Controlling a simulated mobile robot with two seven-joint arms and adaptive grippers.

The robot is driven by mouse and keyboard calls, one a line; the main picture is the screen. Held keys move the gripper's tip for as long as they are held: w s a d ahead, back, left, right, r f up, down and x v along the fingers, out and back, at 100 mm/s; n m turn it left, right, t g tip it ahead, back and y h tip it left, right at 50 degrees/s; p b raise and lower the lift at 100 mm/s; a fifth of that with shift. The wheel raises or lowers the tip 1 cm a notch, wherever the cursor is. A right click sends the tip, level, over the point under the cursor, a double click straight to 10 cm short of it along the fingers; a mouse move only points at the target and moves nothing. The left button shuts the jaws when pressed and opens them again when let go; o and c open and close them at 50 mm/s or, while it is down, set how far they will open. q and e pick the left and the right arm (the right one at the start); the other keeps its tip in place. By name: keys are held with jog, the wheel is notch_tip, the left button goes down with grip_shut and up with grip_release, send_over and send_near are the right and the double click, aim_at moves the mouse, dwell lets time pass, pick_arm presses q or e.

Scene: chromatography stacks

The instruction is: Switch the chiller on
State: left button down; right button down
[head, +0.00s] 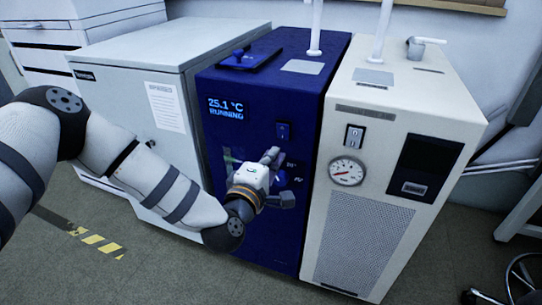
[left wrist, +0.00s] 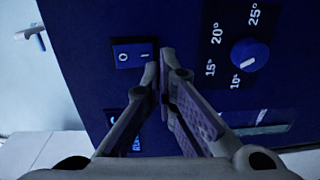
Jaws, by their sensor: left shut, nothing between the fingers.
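The chiller seems to be the dark blue cabinet (head: 265,225) in the middle of the head view. Its lit display (head: 225,108) reads 25.1 °C and RUNNING. A rocker switch (head: 283,131) is on its front; in the left wrist view the switch (left wrist: 133,53) shows O at left and I at right. A blue dial (left wrist: 250,54) with marks from 10° to 25° is to the right there. My left gripper (head: 272,156) is shut and empty, just below the switch in the head view. Its fingertips (left wrist: 166,55) appear beside the I end; contact cannot be told. My right gripper is out of view.
A cream unit (head: 365,245) with its own switch (head: 354,136) and a round gauge (head: 347,171) stands against the chiller's right side. A grey cabinet (head: 150,50) stands at its left. The floor (head: 150,275) in front is open, with striped tape (head: 95,240).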

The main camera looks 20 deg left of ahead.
pick_arm(q)
jog(key=s+f, duration=0.1)
jog(key=s, duration=0.9)
jog(key=shift+a+f, duration=0.15)
jog(key=shift+a, duration=0.05)
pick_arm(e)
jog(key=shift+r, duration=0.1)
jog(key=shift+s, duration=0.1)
